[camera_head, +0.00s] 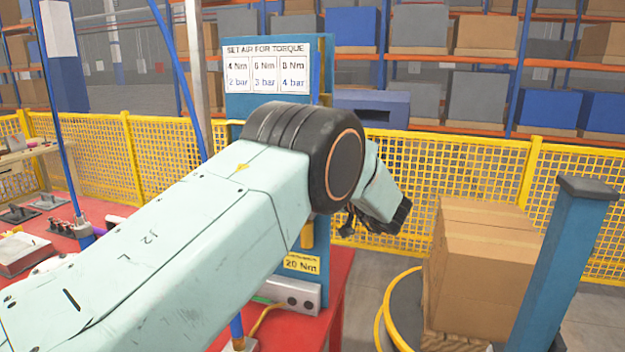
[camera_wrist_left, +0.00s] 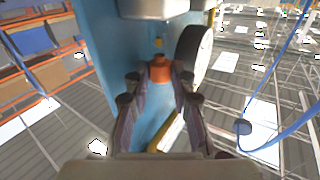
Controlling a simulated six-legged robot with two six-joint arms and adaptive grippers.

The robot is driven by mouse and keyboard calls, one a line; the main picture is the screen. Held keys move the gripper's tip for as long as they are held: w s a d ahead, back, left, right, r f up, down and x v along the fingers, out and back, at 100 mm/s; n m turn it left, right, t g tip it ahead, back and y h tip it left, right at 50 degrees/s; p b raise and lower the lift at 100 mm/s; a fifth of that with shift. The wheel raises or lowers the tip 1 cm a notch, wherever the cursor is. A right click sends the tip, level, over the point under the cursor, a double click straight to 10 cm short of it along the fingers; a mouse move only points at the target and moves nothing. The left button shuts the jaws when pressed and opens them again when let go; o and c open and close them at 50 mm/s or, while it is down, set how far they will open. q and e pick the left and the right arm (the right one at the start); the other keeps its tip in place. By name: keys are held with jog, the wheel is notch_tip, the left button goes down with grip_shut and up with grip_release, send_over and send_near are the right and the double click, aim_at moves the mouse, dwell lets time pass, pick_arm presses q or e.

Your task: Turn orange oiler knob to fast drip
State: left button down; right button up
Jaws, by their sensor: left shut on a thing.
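The orange oiler knob (camera_wrist_left: 160,68) shows in the middle of the left wrist view, below a pale grey housing (camera_wrist_left: 155,9) on a blue panel (camera_wrist_left: 95,35). My left gripper (camera_wrist_left: 160,80) is shut on the orange knob, with one finger on each side of it. In the head view my left arm crosses in front of the blue panel (camera_head: 240,104) and hides the oiler and knob. Only dark parts of my left gripper (camera_head: 347,228) show past the arm's end there. My right gripper is in neither view.
A round, white-faced gauge (camera_wrist_left: 197,55) is close to the right of the knob in the wrist view. A torque sign (camera_head: 266,68) is on the panel. A red table (camera_head: 337,285) is below. Cardboard boxes (camera_head: 480,265) and a blue post (camera_head: 565,265) stand at right.

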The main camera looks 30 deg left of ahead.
pick_arm(q)
jog(key=shift+r, duration=0.15)
jog(key=c, duration=1.4)
grip_release()
jog(key=shift+t, duration=0.5)
